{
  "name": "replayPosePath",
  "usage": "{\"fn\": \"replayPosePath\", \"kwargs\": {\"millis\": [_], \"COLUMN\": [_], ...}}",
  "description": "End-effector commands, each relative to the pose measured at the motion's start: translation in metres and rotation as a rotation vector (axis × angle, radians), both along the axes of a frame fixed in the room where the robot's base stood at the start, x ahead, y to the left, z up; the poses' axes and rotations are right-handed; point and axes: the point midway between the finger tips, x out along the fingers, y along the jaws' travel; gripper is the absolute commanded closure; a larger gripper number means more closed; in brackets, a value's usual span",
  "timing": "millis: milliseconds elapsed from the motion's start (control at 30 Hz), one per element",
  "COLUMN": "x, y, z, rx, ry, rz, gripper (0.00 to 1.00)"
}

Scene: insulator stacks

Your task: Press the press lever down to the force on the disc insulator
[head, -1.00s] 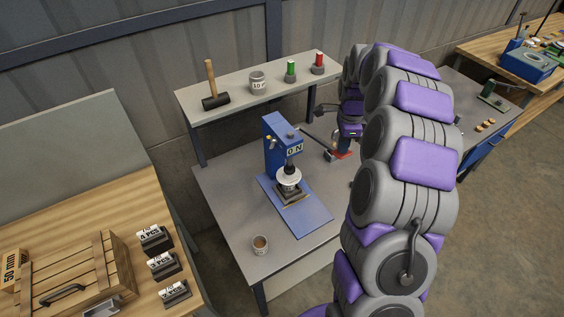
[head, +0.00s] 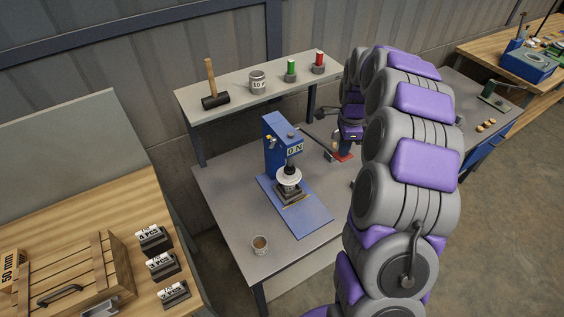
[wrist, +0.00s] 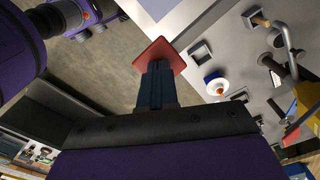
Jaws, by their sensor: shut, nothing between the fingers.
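The blue press (head: 279,146) stands on the grey bench, and its display reads 0 N. The white disc insulator (head: 289,175) sits in the press under its ram, on a dark block. The press lever (head: 316,138) slants out from the press head down to the right. My gripper (head: 343,156) is shut and empty, close to the lever's outer end; I cannot tell whether they touch. In the wrist view its dark fingers end in a red tip (wrist: 153,55). My arm hides part of the bench right of the lever.
A shelf (head: 236,97) behind the press holds a mallet (head: 215,99), a grey cup (head: 257,82) and green and red pieces. A small cup (head: 260,245) stands on the front of the bench. A wooden crate (head: 75,270) is at left.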

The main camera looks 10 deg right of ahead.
Motion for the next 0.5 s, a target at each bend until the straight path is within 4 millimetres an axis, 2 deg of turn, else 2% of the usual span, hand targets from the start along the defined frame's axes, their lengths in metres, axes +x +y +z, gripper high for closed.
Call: {"fn": "replayPosePath", "kwargs": {"millis": [500], "x": [-0.002], "y": [-0.0005], "z": [-0.0064], "rx": [-0.001], "ry": [0.002], "rz": [0.001], "gripper": [1.0]}}
